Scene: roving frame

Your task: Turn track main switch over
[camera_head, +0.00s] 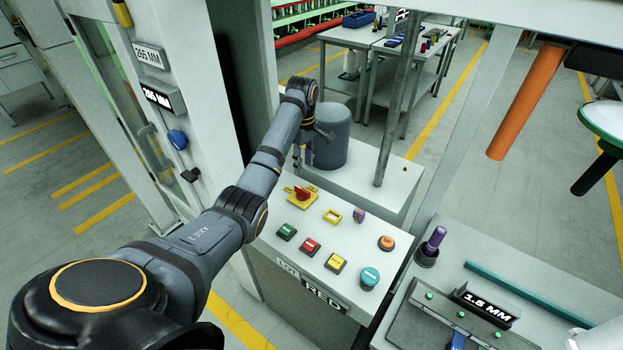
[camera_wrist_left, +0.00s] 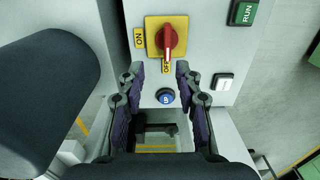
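The main switch is a red rotary knob (camera_head: 301,194) on a yellow plate, at the back left of the light grey control panel (camera_head: 326,235). In the left wrist view the red knob (camera_wrist_left: 171,40) is upper middle, with an ON label to its left and an OFF label below. Its handle appears to point down towards OFF. My left gripper (camera_wrist_left: 161,74) is open and empty, its fingertips just below the knob in that view and apart from it. In the head view the left gripper (camera_head: 307,150) is behind the switch, partly hidden. My right gripper is not in view.
A blue button (camera_wrist_left: 165,96) lies between the fingers in the wrist view. Green (camera_head: 287,231), red (camera_head: 311,247) and yellow (camera_head: 335,262) buttons line the panel. A dark grey cylinder (camera_head: 333,137) stands close beside the gripper. A metal post (camera_head: 395,110) rises behind the panel.

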